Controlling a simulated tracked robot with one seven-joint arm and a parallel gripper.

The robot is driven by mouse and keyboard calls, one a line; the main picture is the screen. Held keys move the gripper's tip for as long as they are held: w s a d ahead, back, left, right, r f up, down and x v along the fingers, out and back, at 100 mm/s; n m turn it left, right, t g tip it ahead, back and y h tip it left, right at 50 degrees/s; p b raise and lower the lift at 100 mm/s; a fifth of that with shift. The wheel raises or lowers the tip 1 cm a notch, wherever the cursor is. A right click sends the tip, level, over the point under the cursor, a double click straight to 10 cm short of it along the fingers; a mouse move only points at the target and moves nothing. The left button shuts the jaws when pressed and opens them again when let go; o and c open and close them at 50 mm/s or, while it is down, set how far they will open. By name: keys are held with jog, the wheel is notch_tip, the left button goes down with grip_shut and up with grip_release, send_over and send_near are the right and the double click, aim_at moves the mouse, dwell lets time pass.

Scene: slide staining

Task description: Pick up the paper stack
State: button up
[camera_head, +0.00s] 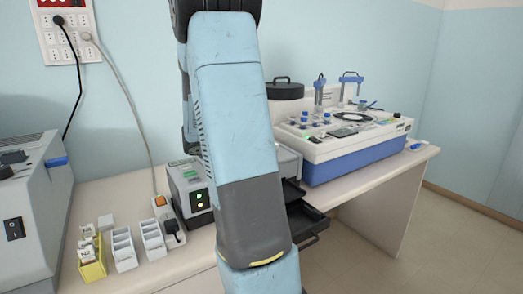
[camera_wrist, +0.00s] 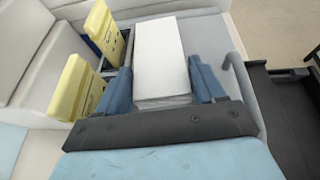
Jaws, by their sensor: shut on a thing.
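The paper stack (camera_wrist: 158,45) is a white block of layered sheets in the middle of the wrist view. My gripper (camera_wrist: 160,74) has its two blue fingers on the left and right sides of the stack and is shut on it. The near end of the stack, with its sheet edges, faces the gripper's dark palm. What lies under the stack is hidden. In the head view, my own arm fills the middle, and neither the gripper nor the paper stack can be made out.
Two yellow boxes (camera_wrist: 72,88) stand left of my gripper in the wrist view. A black open drawer (camera_wrist: 283,108) lies to the right, beside a curved grey handle (camera_wrist: 243,85). A blue-and-white machine (camera_head: 350,150) stands on the bench, with slide racks (camera_head: 123,250) at left.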

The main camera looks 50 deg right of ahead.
jog(key=shift+c, duration=1.2)
jog(key=shift+r, duration=0.1)
